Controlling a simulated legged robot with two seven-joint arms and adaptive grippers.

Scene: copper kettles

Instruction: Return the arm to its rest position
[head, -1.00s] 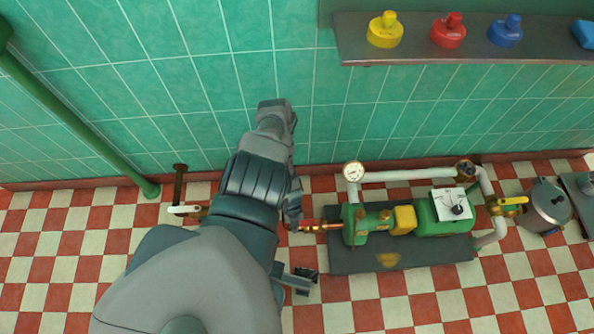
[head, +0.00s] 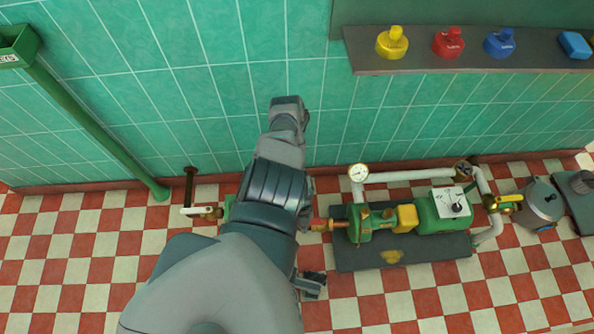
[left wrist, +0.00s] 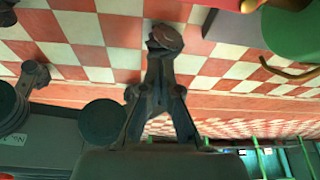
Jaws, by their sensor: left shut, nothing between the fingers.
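My left arm (head: 275,185) comes in from the bottom and reaches up toward the tiled wall, with part of it folded out of sight behind itself. My left gripper (head: 312,284) shows as a small dark piece at the arm's right side, over the checkered floor and below the pump plate's left end. In the left wrist view the left gripper (left wrist: 165,38) has its fingers together, with nothing between them and checkered floor behind. My right gripper is not in view.
The green pump (head: 440,212) with pipes and a gauge (head: 359,173) stands on a dark plate (head: 345,258) right of the arm. A shelf (head: 460,65) with yellow, red and blue items is at upper right. A green pipe (head: 95,125) stands left. Floor is clear at lower right.

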